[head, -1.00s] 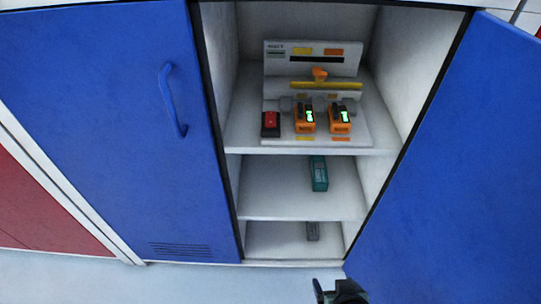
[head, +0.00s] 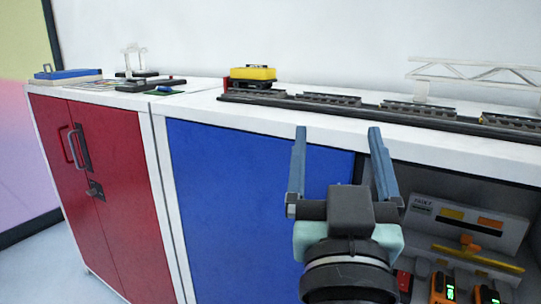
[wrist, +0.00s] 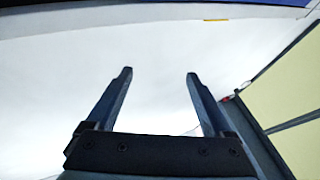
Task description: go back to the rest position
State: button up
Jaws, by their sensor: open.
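My gripper (head: 338,135) is open and empty in the head view. It is raised in front of the blue cabinet (head: 255,200), its two fingers pointing up and apart. In the wrist view my gripper (wrist: 160,75) also shows its two fingers wide apart, with only a pale, plain surface between them. My arm hides part of the blue cabinet and of its open compartment.
A red cabinet (head: 110,190) stands at left. On the white top are a track (head: 345,105), a yellow wagon (head: 253,73), a white truss (head: 475,75) and a blue case (head: 70,74). Orange devices (head: 443,288) sit in the compartment at right.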

jog(key=s+a+r+t+y+p, duration=0.1)
jog(key=s+a+r+t, duration=0.15)
jog(key=r, duration=0.25)
jog(key=s+a+r+n+t+y+p, duration=0.1)
jog(key=s+a+r, duration=0.25)
jog(key=r, duration=0.25)
jog(key=s+a+r+t+y, duration=0.1)
jog(key=s+a+r+t, duration=0.15)
jog(key=r, duration=0.25)
notch_tip(320, 180, up, 30)
jog(key=g+p, duration=0.1)
jog(key=p, duration=2.9)
jog(key=shift+d+p, duration=0.3)
jog(key=shift+p, duration=0.05)
